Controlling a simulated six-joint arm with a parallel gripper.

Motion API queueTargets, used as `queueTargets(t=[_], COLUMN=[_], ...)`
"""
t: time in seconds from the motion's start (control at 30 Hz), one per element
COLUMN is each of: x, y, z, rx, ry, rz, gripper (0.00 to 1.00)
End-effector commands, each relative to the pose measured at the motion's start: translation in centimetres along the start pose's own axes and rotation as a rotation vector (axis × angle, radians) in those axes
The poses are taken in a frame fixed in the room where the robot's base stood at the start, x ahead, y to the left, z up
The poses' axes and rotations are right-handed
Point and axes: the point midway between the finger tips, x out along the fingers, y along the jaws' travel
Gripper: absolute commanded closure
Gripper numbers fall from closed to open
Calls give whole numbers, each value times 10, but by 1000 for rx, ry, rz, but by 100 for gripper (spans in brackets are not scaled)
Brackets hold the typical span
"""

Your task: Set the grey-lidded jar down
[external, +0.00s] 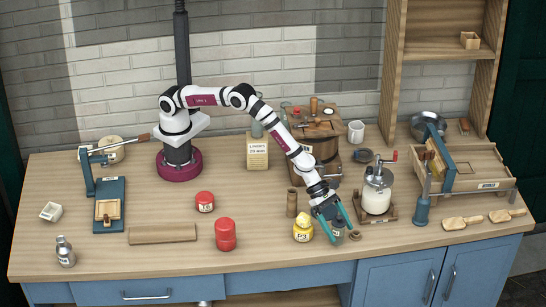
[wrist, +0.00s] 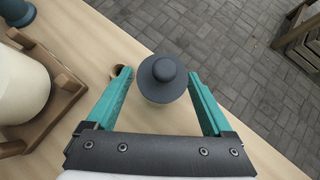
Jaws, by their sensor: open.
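The grey-lidded jar (external: 338,232) stands upright on the counter near its front edge. In the wrist view its dark grey round lid with a knob (wrist: 163,78) shows from above, and the lid hides most of its body. My gripper (external: 337,224) is open, with one teal finger on each side of the jar. In the wrist view, gaps show between the lid and both fingers of my gripper (wrist: 160,88), and the jar sits between them.
A yellow jar (external: 303,230) stands close left of my gripper. A small wooden ring (external: 355,236) lies just right. A glass churn (external: 376,192) in a wooden base stands to the right. A wooden cylinder (external: 292,203) stands behind.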

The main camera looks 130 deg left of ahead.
Motion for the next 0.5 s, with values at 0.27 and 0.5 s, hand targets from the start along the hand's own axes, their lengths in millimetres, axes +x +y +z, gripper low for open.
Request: queueTargets(t=[0.27, 0.5], x=[0, 0], y=[0, 0], z=[0, 0], rx=[1, 1], ry=[0, 0], rz=[0, 0], gripper=[36, 79])
